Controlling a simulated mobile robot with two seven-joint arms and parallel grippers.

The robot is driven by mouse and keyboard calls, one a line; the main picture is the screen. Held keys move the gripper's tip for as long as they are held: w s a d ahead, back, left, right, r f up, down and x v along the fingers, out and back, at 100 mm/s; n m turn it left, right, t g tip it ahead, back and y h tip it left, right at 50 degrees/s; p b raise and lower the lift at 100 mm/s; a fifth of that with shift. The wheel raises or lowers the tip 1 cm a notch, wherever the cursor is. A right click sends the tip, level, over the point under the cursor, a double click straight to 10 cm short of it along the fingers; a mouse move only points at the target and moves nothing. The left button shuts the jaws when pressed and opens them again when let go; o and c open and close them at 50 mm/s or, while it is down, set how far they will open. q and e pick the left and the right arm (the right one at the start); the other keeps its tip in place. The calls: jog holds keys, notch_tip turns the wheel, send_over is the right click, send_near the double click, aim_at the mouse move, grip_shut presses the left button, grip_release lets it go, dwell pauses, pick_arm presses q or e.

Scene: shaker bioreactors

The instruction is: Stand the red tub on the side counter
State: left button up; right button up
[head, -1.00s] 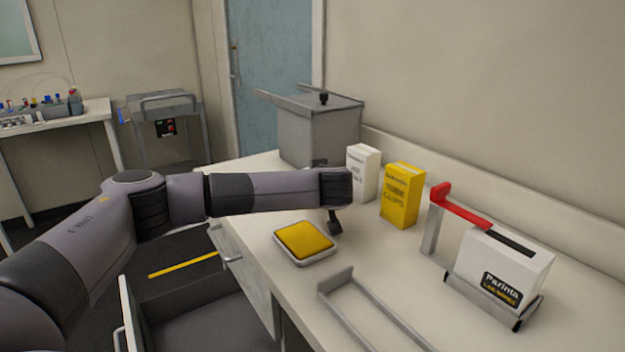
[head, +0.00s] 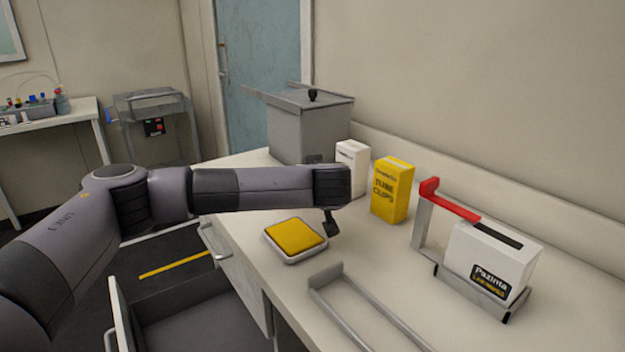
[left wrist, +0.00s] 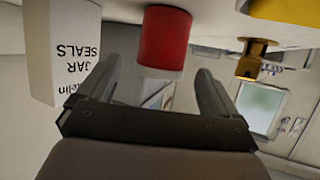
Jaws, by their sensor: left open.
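A red tub (left wrist: 165,40) shows in the left wrist view, ahead of my left gripper (left wrist: 159,72), roughly between its two spread fingers. The fingers are open, and I cannot tell whether they touch the tub. In the head view my left arm reaches in from the left over a pale counter (head: 385,265), with the left gripper (head: 332,222) pointing down beside the yellow-topped pad. The tub does not show in the head view. I cannot tell which surface is the side counter. My right gripper is not in view.
A white jar-seals box (left wrist: 68,45) stands close to the gripper; it also shows in the head view (head: 353,163). Near it are a yellow clips box (head: 392,190), a grey lidded tank (head: 305,130), a yellow-topped pad (head: 296,238) and a red-handled holder (head: 450,205). An open drawer (head: 200,315) juts out below.

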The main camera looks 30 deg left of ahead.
pick_arm(q)
jog(key=v, duration=0.8)
dwell(0.4)
